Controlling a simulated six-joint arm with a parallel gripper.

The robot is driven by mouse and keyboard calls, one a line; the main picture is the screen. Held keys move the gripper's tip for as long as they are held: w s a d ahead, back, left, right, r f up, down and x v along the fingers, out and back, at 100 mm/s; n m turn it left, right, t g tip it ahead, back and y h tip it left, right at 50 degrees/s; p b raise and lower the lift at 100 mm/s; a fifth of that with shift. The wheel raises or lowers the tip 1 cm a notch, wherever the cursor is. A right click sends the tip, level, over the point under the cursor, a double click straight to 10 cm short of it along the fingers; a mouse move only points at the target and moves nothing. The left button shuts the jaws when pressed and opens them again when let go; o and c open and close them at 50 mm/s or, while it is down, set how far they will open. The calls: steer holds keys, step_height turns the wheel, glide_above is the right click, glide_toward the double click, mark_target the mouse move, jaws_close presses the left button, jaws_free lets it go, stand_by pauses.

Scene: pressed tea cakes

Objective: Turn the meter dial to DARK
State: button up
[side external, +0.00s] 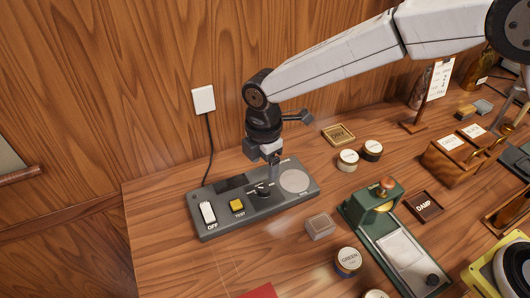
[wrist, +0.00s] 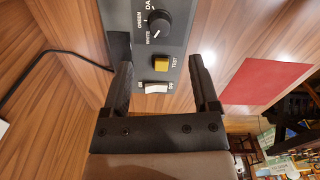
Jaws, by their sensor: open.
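The meter (side external: 240,212) is a long dark grey box on the wooden table. Its black dial (side external: 264,190) sits near the middle, just below my gripper (side external: 275,172). In the wrist view the dial (wrist: 158,23) has labels WHITE, GREEN and a cut-off "DA" around it. A small pale mark on the dial seems to face the WHITE side, but it is too small to be sure. My gripper (wrist: 160,62) is open, with its two fingers apart and nothing between them. I cannot tell whether a finger touches the dial.
The meter also carries a yellow TEST button (side external: 237,206), a white OFF switch (side external: 208,214) and a pale round plate (side external: 294,180). A cable runs to a wall socket (side external: 204,98). A small box (side external: 320,226), tins (side external: 348,160) and a green press (side external: 376,208) stand to the right.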

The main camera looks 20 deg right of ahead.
mark_target(264, 188)
steer(key=shift+f, duration=0.15)
steer(key=shift+f, duration=3.75)
jaws_close()
